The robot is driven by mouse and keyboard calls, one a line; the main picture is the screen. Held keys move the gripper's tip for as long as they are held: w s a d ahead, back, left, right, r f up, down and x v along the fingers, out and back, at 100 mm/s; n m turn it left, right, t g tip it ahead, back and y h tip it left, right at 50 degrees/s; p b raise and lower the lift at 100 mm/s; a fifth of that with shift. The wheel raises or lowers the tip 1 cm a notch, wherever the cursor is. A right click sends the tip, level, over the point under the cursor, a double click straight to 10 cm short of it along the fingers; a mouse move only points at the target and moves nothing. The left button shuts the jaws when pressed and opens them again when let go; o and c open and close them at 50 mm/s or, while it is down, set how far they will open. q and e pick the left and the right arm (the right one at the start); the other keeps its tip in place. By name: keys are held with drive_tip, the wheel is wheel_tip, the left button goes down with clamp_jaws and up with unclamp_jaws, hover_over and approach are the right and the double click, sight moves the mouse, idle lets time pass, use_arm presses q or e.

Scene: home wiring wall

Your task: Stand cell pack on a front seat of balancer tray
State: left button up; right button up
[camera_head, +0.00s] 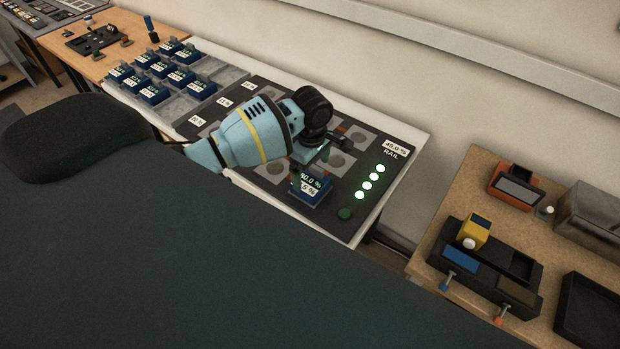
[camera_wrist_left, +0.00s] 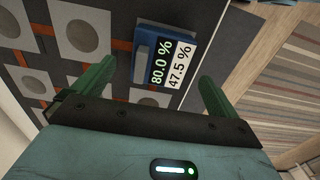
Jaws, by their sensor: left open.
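A blue cell pack (camera_head: 311,190) with a label reading 80.0 % over a second value stands on a front seat of the dark balancer tray (camera_head: 340,218). In the left wrist view the cell pack (camera_wrist_left: 165,55) reads 80.0 % and 47.5 %. My left gripper (camera_head: 318,158) is over the tray just behind the pack. In the left wrist view its two green fingers (camera_wrist_left: 150,85) are apart, with the pack beyond and between them, not gripped. Other round grey seats (camera_head: 272,172) on the tray look empty. My right gripper is not in view.
Several blue packs (camera_head: 154,92) stand in a rack at the back left. A wooden bench (camera_head: 430,240) with a black fixture and a yellow block (camera_head: 474,232) is to the right.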

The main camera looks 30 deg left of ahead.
sight(311, 181)
use_arm(q)
wheel_tip(311, 181, up, 7)
idle(0.3)
drive_tip(key=shift+s, duration=0.1)
